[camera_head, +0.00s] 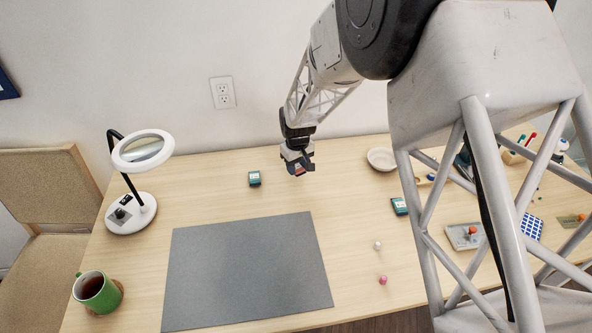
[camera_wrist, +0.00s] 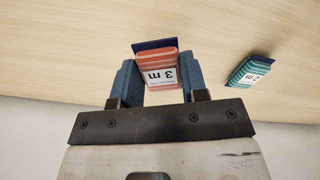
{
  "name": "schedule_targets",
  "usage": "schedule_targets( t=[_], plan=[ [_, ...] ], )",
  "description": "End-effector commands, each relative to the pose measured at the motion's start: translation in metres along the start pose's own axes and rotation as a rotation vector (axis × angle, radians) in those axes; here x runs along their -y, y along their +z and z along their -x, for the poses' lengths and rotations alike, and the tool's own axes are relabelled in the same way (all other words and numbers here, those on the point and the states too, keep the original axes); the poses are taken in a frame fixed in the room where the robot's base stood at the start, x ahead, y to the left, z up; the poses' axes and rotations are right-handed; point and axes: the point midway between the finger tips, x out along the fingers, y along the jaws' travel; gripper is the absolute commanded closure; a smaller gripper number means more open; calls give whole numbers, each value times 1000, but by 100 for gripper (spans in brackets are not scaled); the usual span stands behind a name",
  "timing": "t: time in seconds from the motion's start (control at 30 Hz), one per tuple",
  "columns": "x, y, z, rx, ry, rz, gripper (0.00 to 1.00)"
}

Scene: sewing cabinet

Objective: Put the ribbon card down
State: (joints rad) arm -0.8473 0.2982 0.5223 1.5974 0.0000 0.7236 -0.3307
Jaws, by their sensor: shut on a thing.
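The ribbon card (camera_wrist: 158,68) in my gripper has red and pale striped ribbon, a white label reading "3 m" and a dark blue backing. My gripper (camera_wrist: 155,85) is shut on it, with a blue finger on each side. In the head view my gripper (camera_head: 298,168) hangs near the back of the table, and only a small red part of the card (camera_head: 298,170) shows under it. Whether the card touches the table is hard to tell. A teal striped card (camera_wrist: 248,71) lies on the table to one side; it also shows in the head view (camera_head: 255,179).
A grey mat (camera_head: 245,270) covers the front middle of the table. A magnifier lamp (camera_head: 132,210) and a green mug (camera_head: 97,291) stand at left. A bowl (camera_head: 381,159), another teal card (camera_head: 399,206) and two small balls (camera_head: 383,280) are to the right. Bare wood surrounds my gripper.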

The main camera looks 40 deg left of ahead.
Motion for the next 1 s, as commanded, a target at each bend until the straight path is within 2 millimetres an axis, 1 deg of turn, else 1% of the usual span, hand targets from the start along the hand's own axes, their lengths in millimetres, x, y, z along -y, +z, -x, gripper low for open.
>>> schedule_targets(
  t=[0.1, 0.2, 0.63, 0.77, 0.9, 1.0],
  plan=[
    [-4, -11, -1, 0, 0, 0, 82],
    [-6, -16, -1, 0, 0, 0, 82],
    [-6, -17, -3, 0, 0, 0, 82],
    [-6, -17, -13, 1, 0, 0, 82],
    [-6, -16, -29, 2, -1, 0, 82],
    [-6, -17, -35, 1, 0, 0, 82]
  ],
)
